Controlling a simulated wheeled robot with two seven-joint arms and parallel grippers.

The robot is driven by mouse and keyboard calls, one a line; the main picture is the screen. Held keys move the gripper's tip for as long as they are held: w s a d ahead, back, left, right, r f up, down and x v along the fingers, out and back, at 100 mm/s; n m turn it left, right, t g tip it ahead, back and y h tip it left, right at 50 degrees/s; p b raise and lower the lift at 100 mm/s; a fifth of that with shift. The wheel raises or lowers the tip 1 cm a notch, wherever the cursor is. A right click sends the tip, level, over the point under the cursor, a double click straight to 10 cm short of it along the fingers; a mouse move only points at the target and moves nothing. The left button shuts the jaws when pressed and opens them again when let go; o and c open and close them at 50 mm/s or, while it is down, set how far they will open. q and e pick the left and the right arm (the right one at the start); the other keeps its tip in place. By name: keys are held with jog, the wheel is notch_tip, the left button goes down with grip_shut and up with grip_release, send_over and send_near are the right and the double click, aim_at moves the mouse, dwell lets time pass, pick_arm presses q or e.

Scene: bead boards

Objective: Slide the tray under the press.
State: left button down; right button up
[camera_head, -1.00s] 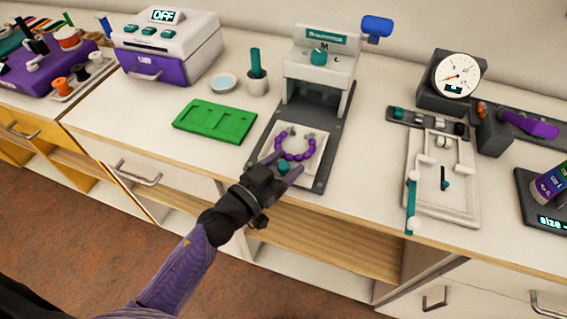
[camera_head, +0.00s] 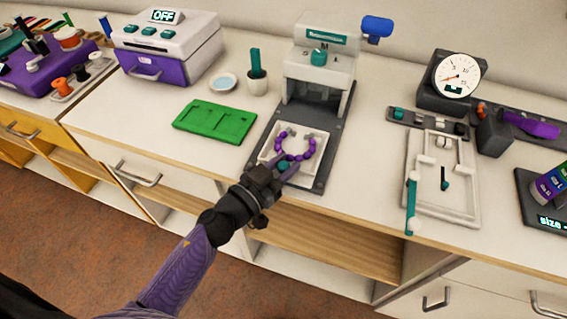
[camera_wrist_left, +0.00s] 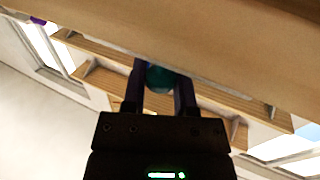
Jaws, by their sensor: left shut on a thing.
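The press (camera_head: 318,62) stands at the back middle of the counter, white with a teal knob and a blue handle at its upper right. Its dark base plate (camera_head: 312,181) reaches toward the counter's front edge. The white tray (camera_head: 265,156) lies on that plate in front of the press opening, with a ring of purple beads (camera_head: 282,153) on it. My left gripper (camera_head: 283,166) is shut on the tray's teal knob at the front; the knob also shows between the fingers in the left wrist view (camera_wrist_left: 160,77). My right gripper is not in view.
A green board (camera_head: 215,122) lies left of the press. A small pot (camera_head: 257,82) and a saucer (camera_head: 223,83) stand behind it. A white frame with a teal lever (camera_head: 412,190) and a dial gauge (camera_head: 456,76) stand to the right.

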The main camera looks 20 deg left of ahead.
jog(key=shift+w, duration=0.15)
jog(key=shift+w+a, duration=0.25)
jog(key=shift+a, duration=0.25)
